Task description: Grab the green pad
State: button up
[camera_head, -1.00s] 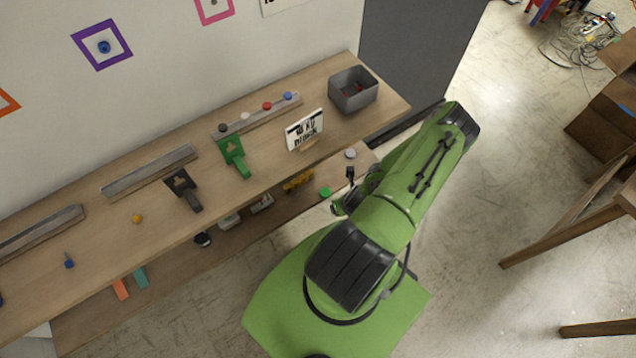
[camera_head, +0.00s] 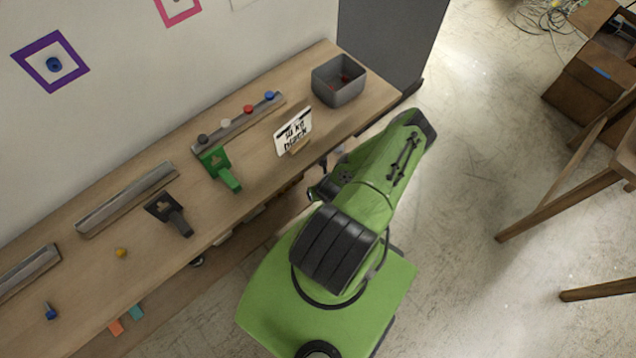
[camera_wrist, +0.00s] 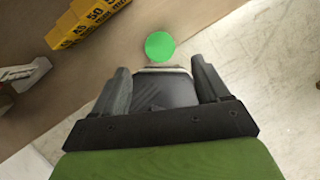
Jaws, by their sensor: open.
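The green pad (camera_wrist: 160,46) is a flat, round, bright green disc on the brown lower shelf (camera_wrist: 130,35) in the wrist view. It lies just beyond the fingertips, centred between them. My gripper (camera_wrist: 159,74) is open, with one dark finger on each side and the pad not held. A dark grey shape with a pale edge shows between the fingers; I cannot tell what it is. In the head view my gripper (camera_head: 320,172) is down at the bench's front edge, partly hidden, and the pad is hidden.
Yellow weight blocks (camera_wrist: 85,22) lie left of the pad on the shelf. A pale clamp-like object (camera_wrist: 22,75) is farther left. The wooden bench top (camera_head: 245,205) overhangs the shelf and carries a grey bin (camera_head: 338,92) and a sign (camera_head: 293,131). Open floor lies right.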

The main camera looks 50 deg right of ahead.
jog(key=b+x, duration=0.2)
jog(key=x, duration=0.3)
jog(key=shift+w+d+f, duration=0.2)
jog(key=shift+w, duration=0.05)
jog(key=shift+r, duration=0.1)
jog(key=shift+c, duration=0.2)
jog(key=c, duration=1.1)
